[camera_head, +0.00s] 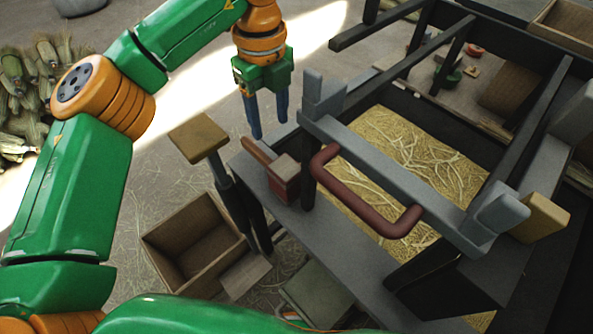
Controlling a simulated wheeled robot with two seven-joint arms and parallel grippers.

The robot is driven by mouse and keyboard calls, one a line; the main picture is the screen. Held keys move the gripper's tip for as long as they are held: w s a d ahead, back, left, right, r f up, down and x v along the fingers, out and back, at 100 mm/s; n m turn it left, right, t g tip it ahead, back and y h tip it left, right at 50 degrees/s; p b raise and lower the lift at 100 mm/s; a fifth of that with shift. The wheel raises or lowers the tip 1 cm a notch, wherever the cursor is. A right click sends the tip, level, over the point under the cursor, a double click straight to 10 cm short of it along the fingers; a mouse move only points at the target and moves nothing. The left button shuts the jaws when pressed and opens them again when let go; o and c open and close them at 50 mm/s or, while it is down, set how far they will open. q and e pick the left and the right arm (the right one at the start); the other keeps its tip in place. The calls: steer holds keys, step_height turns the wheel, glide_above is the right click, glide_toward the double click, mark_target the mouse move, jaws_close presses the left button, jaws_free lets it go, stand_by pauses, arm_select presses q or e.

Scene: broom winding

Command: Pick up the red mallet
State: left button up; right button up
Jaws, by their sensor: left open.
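The red mallet (284,182) lies on the grey bench top near its left corner. It has a blocky head, dull red on one side with a greyish top, and a reddish-brown handle (257,151) that points to the upper left. My left gripper (268,120) hangs with its two blue fingers pointing down, apart and empty. In the picture it is just above the handle's end and is not touching the mallet. Its exact height over the bench is hard to tell. My right gripper does not show.
A grey frame bar with a dark red U-shaped handle (366,208) stands right beside the mallet. Straw (411,150) lies inside the frame. A wooden pad on a post (198,138) rises to the left, above an open wooden crate (170,236) on the floor.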

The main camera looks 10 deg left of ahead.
arm_select(q)
steer(key=b, duration=0.5)
glide_above(267, 159)
steer(key=d, duration=0.1)
step_height(267, 159, down, 6)
steer(key=shift+d+r, duration=0.15)
steer(key=shift+r, duration=0.1)
steer(key=f, duration=0.3)
steer(key=a+f, duration=0.1)
steer(key=f, duration=0.2)
steer(key=shift+a+f, duration=0.15)
steer(key=shift+f, duration=0.25)
jaws_close()
